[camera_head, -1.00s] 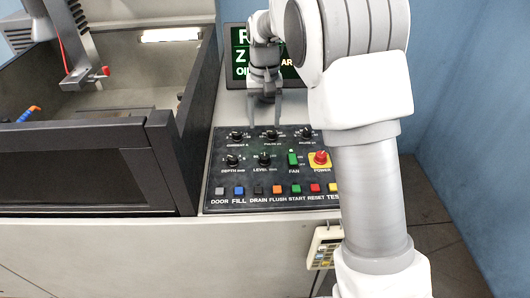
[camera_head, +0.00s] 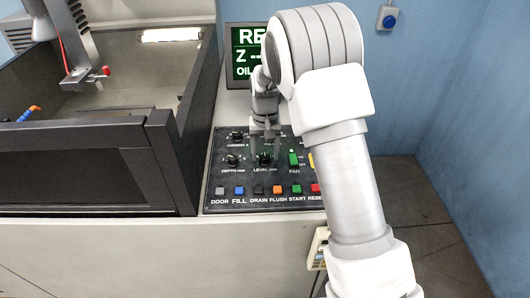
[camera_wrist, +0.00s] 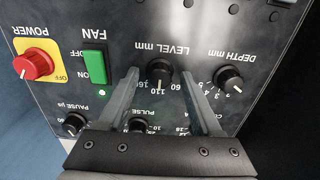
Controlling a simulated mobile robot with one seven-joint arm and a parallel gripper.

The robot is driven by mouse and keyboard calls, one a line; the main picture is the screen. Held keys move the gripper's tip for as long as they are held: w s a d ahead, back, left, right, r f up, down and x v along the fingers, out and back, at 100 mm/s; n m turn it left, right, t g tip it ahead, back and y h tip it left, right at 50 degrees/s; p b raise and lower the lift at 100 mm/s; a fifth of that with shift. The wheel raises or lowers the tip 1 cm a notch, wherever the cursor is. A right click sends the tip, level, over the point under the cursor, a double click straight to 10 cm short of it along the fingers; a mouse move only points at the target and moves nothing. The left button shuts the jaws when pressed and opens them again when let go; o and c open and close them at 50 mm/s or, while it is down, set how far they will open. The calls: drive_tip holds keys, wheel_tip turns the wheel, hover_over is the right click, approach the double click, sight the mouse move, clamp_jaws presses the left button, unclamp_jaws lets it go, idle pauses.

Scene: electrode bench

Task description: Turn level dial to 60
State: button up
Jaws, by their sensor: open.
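The level dial (camera_wrist: 158,79) is a black knob with a white pointer mark on the dark control panel (camera_wrist: 215,45). In the wrist view, where the lettering is upside down, its mark points toward 110, with 60 to the right and 160 to the left. The dial also shows in the head view (camera_head: 265,161). My gripper (camera_wrist: 160,84) is open, with one finger on each side of the dial. I see gaps between the fingers and the knob. In the head view my gripper (camera_head: 265,153) reaches down over the dial, and my arm hides the panel's right side.
The depth dial (camera_wrist: 229,79) is close to one finger. The green fan switch (camera_wrist: 95,66) and red power knob (camera_wrist: 34,64) stand on the other side. A row of buttons, including the blue fill button (camera_head: 239,191), lies along the panel's front. The machine tank (camera_head: 85,165) stands left.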

clamp_jaws()
drive_tip(key=shift+n, duration=0.3)
drive_tip(key=n, duration=0.3)
drive_tip(key=shift+n+b, duration=0.3)
drive_tip(key=shift+b, duration=0.1)
drive_tip(key=n, duration=0.4)
drive_tip(key=shift+n, duration=0.3)
idle(0.3)
unclamp_jaws()
